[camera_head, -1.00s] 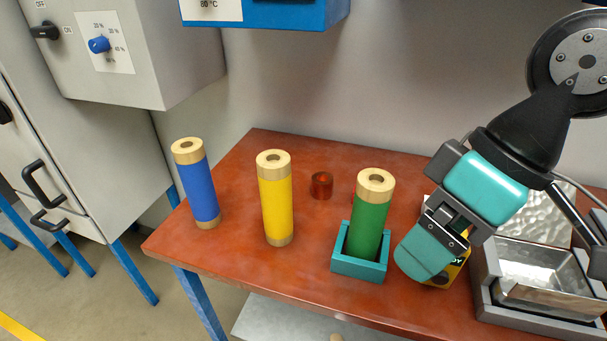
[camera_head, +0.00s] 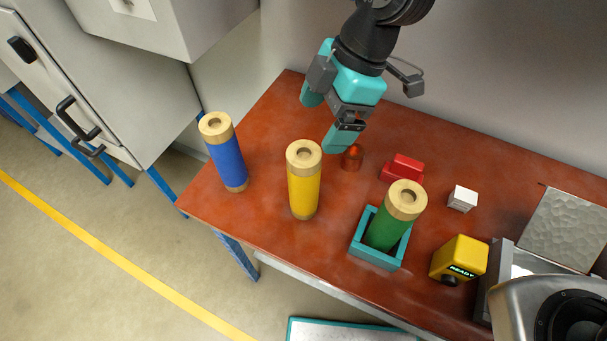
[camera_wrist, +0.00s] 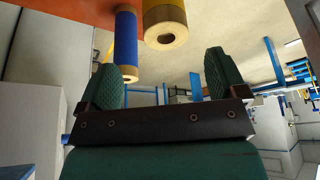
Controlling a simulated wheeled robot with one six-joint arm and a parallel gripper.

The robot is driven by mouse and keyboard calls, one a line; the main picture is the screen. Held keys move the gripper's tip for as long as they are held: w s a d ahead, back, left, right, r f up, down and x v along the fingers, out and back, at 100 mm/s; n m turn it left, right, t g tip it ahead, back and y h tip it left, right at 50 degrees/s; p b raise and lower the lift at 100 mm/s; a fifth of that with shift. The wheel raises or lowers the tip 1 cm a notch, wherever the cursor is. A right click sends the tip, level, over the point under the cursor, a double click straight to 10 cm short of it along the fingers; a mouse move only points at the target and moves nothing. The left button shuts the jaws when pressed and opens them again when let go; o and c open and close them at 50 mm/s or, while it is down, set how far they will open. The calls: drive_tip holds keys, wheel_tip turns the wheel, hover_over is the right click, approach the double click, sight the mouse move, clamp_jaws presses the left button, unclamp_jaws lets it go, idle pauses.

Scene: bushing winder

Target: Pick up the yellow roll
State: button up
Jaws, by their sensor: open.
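The yellow roll (camera_head: 304,185) stands upright on the red-brown table, with wooden end caps. My gripper (camera_head: 328,118) is open and empty, above the table behind the yellow roll and a little to its right. In the wrist view my two green fingers (camera_wrist: 160,80) are spread apart. The yellow roll (camera_wrist: 160,14) shows at the top of that view, cut off by the edge, beyond the gap between the fingers. The blue roll (camera_wrist: 126,40) is left of it there, partly near the left finger.
The blue roll (camera_head: 227,160) stands left of the yellow one. The green roll (camera_head: 384,229) stands in a teal square holder (camera_head: 375,258) to the right.

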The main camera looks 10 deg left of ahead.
sight(304, 153)
drive_tip(key=x, duration=0.4)
drive_tip(key=shift+p, duration=0.4)
drive_tip(key=shift+s+p+x, duration=0.2)
drive_tip(key=shift+p+x, duration=0.5)
drive_tip(key=shift+x, duration=0.75)
drive_tip(key=shift+s+p+x, duration=0.2)
drive_tip(key=shift+p+x, duration=0.45)
drive_tip(key=shift+x, duration=0.75)
drive_tip(key=shift+a+r, duration=0.1)
drive_tip(key=shift+r, duration=0.05)
drive_tip(key=c, duration=1.6)
drive_tip(key=shift+o, duration=0.2)
